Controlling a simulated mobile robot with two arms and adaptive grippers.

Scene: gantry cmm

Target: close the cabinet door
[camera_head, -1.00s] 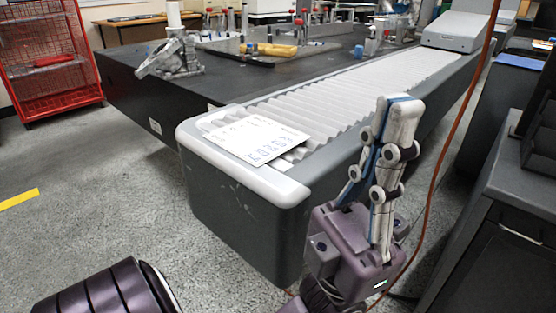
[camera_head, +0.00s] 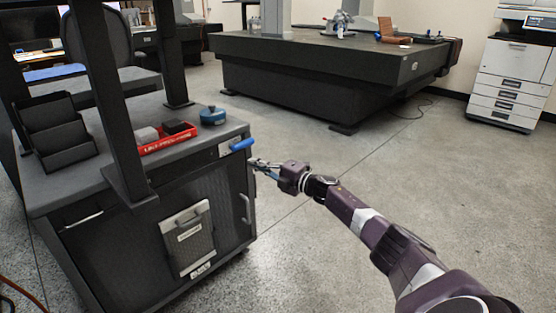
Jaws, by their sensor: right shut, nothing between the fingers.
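The dark grey cabinet (camera_head: 75,195) stands at the left of the head view. Its front door (camera_head: 140,245) has a vertical handle (camera_head: 245,208) near the right edge, and a metal clipboard-like plate (camera_head: 188,240) is on it. The door looks about flush with the front; I cannot tell whether a small gap is left. My right gripper (camera_head: 257,164) is shut and empty, beside the cabinet's top right corner, above the handle. I cannot tell whether it touches the cabinet. My left gripper is not in view.
On the cabinet top are a red tray (camera_head: 168,146), a blue round tool (camera_head: 212,116) and a black file holder (camera_head: 55,135). A dark upright post (camera_head: 105,95) rises in front. A large black table (camera_head: 320,85) and a printer (camera_head: 515,70) stand behind. The floor between is clear.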

